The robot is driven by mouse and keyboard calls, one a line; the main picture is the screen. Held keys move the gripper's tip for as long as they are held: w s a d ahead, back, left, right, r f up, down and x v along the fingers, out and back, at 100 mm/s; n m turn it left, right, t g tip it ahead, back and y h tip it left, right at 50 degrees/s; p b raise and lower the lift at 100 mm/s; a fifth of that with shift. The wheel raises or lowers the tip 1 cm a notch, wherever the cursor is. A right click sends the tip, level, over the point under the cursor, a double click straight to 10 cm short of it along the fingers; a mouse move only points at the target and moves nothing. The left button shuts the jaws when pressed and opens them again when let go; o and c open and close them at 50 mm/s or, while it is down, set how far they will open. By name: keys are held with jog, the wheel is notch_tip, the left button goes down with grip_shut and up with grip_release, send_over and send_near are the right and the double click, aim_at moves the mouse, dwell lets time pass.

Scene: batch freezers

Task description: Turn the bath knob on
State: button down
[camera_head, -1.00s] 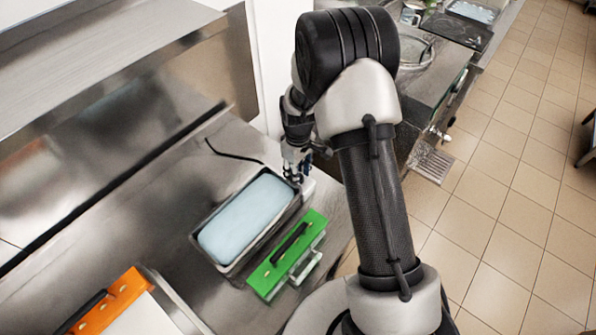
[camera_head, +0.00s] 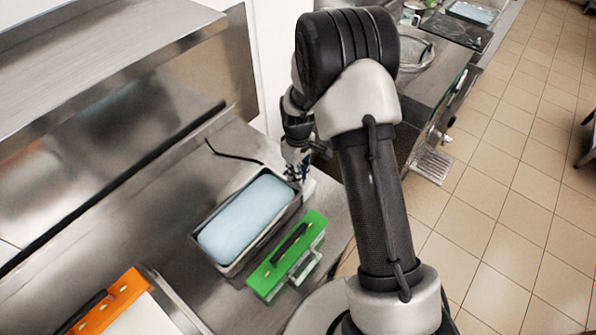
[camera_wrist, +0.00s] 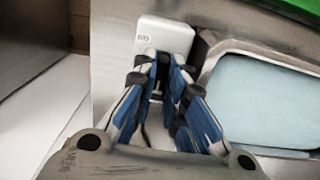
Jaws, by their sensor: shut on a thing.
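The bath (camera_head: 221,266) is a rectangular metal tub filled with pale blue liquid on the steel counter. It also shows at the right of the wrist view (camera_wrist: 206,72). A white control box (camera_wrist: 166,34) sits at its end; part of it shows in the head view beside my gripper (camera_head: 297,172). In the wrist view my gripper (camera_wrist: 161,80) has its fingertips at the front face of this box, shut on the small bath knob. The knob is mostly hidden between the fingertips, so its angle cannot be read.
A green-topped clear rack (camera_head: 286,256) stands close beside the bath. An orange-topped item with a black handle (camera_head: 103,303) is at lower left. A black cable (camera_head: 233,154) lies behind the bath. A steel shelf overhangs at upper left. Tiled floor is open at right.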

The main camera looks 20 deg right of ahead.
jog(key=shift+m, duration=0.3)
jog(key=m+b, duration=0.1)
jog(key=m, duration=0.3)
jog(key=m+b, duration=0.1)
jog(key=m, duration=0.8)
jog(key=shift+b, duration=0.35)
jog(key=shift+m, duration=2.1)
jog(key=c, duration=1.6)
grip_release()
jog(key=shift+c, duration=0.2)
